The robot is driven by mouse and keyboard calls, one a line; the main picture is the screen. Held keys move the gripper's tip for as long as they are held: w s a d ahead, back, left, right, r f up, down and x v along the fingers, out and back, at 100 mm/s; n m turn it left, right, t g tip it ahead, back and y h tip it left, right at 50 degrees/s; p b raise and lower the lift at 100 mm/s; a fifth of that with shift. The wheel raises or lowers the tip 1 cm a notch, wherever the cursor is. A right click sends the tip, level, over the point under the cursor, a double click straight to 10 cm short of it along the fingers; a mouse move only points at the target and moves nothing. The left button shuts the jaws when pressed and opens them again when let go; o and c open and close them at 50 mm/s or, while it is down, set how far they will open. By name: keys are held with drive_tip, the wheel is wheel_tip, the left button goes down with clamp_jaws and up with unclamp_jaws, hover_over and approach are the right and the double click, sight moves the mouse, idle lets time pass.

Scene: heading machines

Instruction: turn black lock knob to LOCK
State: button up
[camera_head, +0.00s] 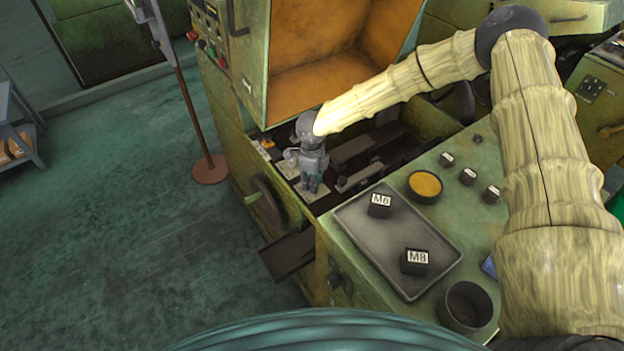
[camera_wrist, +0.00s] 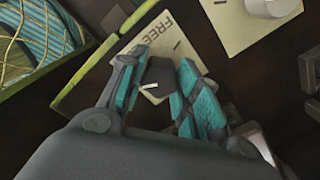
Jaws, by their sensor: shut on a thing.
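The black lock knob (camera_wrist: 158,73) sits between the two teal finger pads of my gripper (camera_wrist: 162,64) in the wrist view. Its white pointer mark is at the lower left of its face. A pale plate (camera_wrist: 180,44) under it carries the word FREE at its upper part; no LOCK word is visible, and the fingers cover part of the plate. In the head view my gripper (camera_head: 312,187) points down into the open machine bay, closed around the knob, which it hides there.
A second pale plate (camera_wrist: 232,28) with a light round knob (camera_wrist: 272,7) lies close by on the right. In the head view, the orange-lined hood (camera_head: 340,45) stands above the bay. A grey tray (camera_head: 365,243) with blocks marked M6 and M8 sits in front right. A handwheel (camera_head: 268,205) is at left.

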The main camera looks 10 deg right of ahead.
drive_tip(key=shift+n, duration=1)
drive_tip(key=o, duration=1)
drive_tip(key=shift+r, duration=0.1)
wheel_tip(320, 180, up, 12)
